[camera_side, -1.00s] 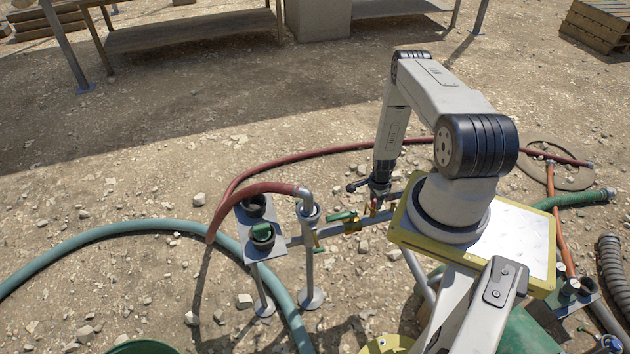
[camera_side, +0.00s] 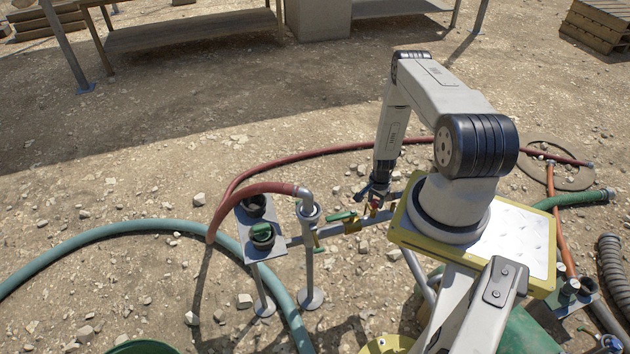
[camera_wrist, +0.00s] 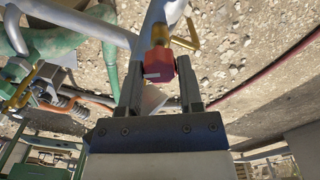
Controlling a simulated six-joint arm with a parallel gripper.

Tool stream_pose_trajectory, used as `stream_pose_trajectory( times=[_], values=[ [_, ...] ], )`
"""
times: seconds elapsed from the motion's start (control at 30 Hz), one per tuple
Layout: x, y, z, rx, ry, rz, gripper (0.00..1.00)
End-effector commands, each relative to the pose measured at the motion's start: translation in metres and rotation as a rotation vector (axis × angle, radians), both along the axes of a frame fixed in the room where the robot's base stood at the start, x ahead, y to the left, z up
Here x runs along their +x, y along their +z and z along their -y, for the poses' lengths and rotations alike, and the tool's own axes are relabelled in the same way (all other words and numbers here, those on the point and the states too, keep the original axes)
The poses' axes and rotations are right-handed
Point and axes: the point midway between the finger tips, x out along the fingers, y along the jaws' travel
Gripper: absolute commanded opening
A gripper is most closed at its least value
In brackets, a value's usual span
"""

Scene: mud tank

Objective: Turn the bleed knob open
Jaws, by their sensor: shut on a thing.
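The bleed knob is a red, many-sided knob (camera_wrist: 158,66) with a white mark on its face and a brass stem behind it. It sits on the grey pipe (camera_wrist: 80,20) in the wrist view. In the side view only a small red bit of the knob (camera_side: 374,205) shows below my wrist. My gripper (camera_wrist: 160,72) has one finger on each side of the knob and is shut on it. In the side view my gripper (camera_side: 376,196) points down at the pipe, and its fingertips are hard to make out.
A green lever valve (camera_side: 341,216) is on the same pipe, left of my gripper. A standpipe (camera_side: 309,250) with a red hose (camera_side: 262,189) stands further left, beside a plate with a green cap (camera_side: 262,232). Open gravel lies behind.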

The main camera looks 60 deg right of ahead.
Motion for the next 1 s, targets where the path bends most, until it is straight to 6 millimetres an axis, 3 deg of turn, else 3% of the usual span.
stream_pose_trajectory(
  times=[0.23,0.27,0.37,0.77,1.0],
  values=[
    [0.0,0.001,0.0,0.0,-0.001,0.0,0.0],
    [0.0,0.001,0.0,0.0,-0.001,0.0,0.49],
    [0.0,0.001,0.0,0.0,-0.001,0.0,0.81],
    [0.0,0.001,0.0,0.0,-0.002,0.0,0.82],
    [0.0,0.012,0.001,-0.001,-0.002,0.001,0.82]
  ],
)
